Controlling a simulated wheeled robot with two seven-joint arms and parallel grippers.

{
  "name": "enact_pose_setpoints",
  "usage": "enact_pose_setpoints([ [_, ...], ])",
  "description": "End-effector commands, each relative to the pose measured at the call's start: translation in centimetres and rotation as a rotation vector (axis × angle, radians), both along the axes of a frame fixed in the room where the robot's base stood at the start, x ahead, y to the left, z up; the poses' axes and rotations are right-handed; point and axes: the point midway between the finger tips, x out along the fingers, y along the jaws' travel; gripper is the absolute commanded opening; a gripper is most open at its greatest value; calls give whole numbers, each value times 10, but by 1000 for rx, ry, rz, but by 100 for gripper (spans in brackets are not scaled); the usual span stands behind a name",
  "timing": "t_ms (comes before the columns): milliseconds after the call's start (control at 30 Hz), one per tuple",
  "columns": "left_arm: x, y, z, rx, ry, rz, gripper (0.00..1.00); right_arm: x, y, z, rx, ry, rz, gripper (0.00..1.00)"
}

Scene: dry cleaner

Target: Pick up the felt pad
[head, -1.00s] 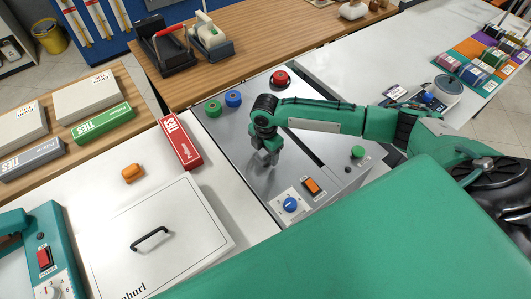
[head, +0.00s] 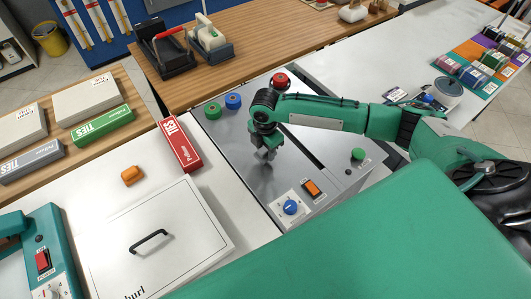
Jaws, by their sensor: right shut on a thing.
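My right gripper (head: 265,155) points down over the brushed steel top of the machine (head: 222,133) in the middle of the view. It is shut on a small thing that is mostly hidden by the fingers. I cannot make out its shape or colour, and I see no felt pad clearly anywhere else. The fingertips look close to the steel top, just above it. My left gripper is not in view.
A green button (head: 358,154), a blue knob (head: 291,207) and a red button (head: 280,80) stand up from the machine. A red ties box (head: 181,145), an orange object (head: 132,175) and a white lid with a black handle (head: 175,215) lie to the left.

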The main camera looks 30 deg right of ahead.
Motion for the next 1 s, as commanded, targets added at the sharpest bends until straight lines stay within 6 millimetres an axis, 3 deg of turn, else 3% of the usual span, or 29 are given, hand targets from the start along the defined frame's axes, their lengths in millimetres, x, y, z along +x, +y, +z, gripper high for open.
enact_pose_setpoints([
  [400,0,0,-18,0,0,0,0,1,0,113,0,-5,1,21],
  [600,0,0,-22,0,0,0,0,1,0,154,0,-3,0,21],
  [800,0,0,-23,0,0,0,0,0,0,172,0,0,0,21],
  [1000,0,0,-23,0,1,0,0,0,0,175,0,1,0,21],
])
